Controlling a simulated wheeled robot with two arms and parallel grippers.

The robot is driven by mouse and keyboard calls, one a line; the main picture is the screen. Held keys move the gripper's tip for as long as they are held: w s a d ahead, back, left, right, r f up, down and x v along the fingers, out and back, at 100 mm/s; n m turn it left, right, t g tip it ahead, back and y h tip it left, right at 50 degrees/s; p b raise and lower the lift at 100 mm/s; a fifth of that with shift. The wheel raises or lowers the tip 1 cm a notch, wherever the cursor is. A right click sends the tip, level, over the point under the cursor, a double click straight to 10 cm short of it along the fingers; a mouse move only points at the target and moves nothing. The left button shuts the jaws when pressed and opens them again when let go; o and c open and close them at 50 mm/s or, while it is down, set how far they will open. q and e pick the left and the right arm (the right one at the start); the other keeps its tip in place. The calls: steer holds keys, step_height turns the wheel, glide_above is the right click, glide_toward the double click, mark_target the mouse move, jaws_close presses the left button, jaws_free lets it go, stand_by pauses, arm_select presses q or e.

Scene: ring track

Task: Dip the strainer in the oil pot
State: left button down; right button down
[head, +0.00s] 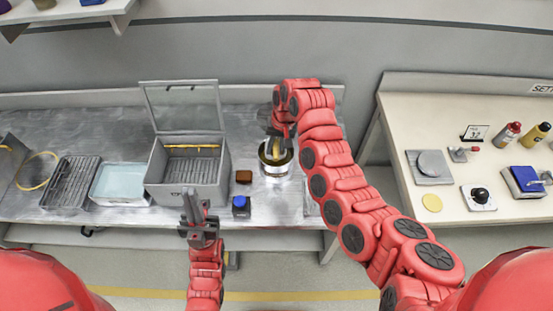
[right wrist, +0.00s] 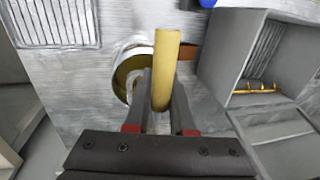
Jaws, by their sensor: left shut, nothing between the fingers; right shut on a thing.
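The oil pot (head: 289,165) is a round metal pot with a golden inside, standing on the metal bench right of the middle. It shows partly in the right wrist view (right wrist: 121,72), behind the fingers. My right gripper (head: 278,143) is over the pot, shut on a yellow rod (right wrist: 166,60), which looks like the strainer's handle. The strainer's other end is hidden, so I cannot tell whether it is in the oil. My left gripper (head: 195,208) is shut and empty, in front of the bench's front edge.
A grey box (head: 188,190) with its lid raised stands left of the pot. A brown block (head: 244,177) and a blue-topped item (head: 241,205) lie between. A water tray (head: 120,184) and rack (head: 70,182) are farther left. A beige table (head: 462,145) stands right.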

steer(key=shift+r, duration=0.1)
steer(key=shift+r, duration=2)
